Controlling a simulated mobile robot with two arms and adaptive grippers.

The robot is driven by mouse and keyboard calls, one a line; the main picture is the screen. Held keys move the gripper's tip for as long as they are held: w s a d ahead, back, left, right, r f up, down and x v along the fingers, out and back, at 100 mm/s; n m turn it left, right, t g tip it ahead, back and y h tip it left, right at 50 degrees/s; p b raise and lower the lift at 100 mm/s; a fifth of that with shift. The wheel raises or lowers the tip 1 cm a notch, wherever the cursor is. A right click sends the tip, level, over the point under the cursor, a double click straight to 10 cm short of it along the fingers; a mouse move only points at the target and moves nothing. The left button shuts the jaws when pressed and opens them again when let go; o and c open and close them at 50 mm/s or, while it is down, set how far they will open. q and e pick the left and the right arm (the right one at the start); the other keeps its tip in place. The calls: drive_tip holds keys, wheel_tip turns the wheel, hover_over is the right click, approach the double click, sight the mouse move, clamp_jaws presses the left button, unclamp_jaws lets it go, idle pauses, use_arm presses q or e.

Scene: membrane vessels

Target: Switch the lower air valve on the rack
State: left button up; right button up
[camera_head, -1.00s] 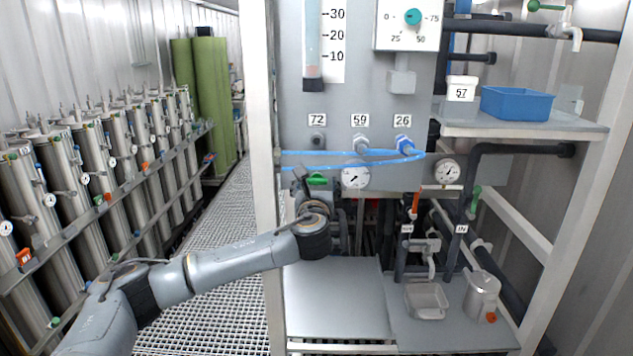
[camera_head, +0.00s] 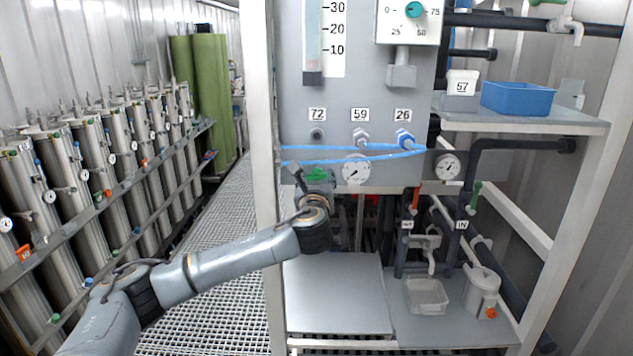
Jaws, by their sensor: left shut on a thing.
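The air valve's green handle (camera_head: 317,174) is on the rack's grey panel, low down and left of a round white gauge (camera_head: 355,170). My left gripper (camera_head: 308,181) is up against the panel at this handle and shut on it. The gripper and wrist hide the valve body and part of the handle, so its exact angle is hard to tell. My right gripper is not in view.
Blue hoses (camera_head: 350,157) run across the panel just above the gripper. The rack's white upright (camera_head: 264,200) stands close left of my wrist. Below are a bare grey shelf (camera_head: 335,290), a clear tray (camera_head: 426,296) and a lidded jug (camera_head: 481,292).

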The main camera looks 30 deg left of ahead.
use_arm(q)
drive_tip(key=n+b, duration=0.1)
drive_tip(key=n, duration=0.2)
drive_tip(key=shift+f, duration=0.15)
drive_tip(key=n+b, duration=0.2)
drive_tip(key=n, duration=0.2)
drive_tip(key=n+b, duration=0.1)
drive_tip(key=n, duration=0.3)
drive_tip(key=shift+a+b, duration=0.1)
drive_tip(key=shift+b, duration=0.3)
drive_tip(key=shift+n+b, duration=0.45)
drive_tip(key=shift+n, duration=1.35)
drive_tip(key=o, duration=1.2)
drive_tip(key=shift+s, duration=0.1)
drive_tip(key=shift+c, duration=0.2)
